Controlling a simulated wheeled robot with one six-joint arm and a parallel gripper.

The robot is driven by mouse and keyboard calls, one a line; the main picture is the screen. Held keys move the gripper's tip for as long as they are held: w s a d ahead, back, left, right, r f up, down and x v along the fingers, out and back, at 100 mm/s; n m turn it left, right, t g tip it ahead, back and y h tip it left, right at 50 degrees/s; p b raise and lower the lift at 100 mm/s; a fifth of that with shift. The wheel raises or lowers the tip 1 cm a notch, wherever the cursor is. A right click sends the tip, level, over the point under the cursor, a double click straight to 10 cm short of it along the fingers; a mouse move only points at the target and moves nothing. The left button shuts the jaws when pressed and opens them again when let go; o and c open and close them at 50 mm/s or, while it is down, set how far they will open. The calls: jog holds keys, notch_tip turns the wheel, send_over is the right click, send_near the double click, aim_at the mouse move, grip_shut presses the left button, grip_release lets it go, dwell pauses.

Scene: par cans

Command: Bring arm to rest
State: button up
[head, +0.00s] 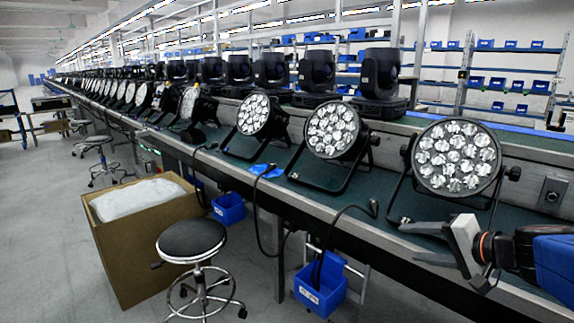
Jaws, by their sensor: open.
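My gripper (433,244) is at the lower right of the head view, beside the front edge of the bench. Its jaws point left and are apart, with nothing seen between them. My blue arm section shows at the right edge; the rest of the arm is out of view. The nearest par can (456,158) stands on the green bench top just behind and above my gripper, its round lens face toward me. A second par can (335,131) and a third par can (253,115) stand further left. I see no contact between my gripper and a can.
The long bench (260,187) runs away to the upper left with more lamps. Black cables hang over its front edge. A cardboard box (150,245), a round stool (192,240) and blue bins (321,289) stand before it.

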jog(key=s+a+f+n+g, duration=0.5)
jog(key=s+a, duration=0.2)
jog(key=s, duration=0.2)
jog(key=s+d+f+n+h, duration=0.1)
jog(key=s+n+h, duration=0.1)
jog(key=s, duration=0.2)
jog(key=s+d+f+n+g+h, duration=0.1)
jog(key=s+d+h, duration=0.1)
jog(key=s+h, duration=0.1)
jog(key=shift+s+f+n, duration=0.35)
jog(key=shift+f+n, duration=0.05)
jog(key=shift+s+d+r+h, duration=0.1)
jog(key=shift+s+d+h, duration=0.1)
jog(key=shift+d+h, duration=0.25)
jog(key=shift+c, duration=0.2)
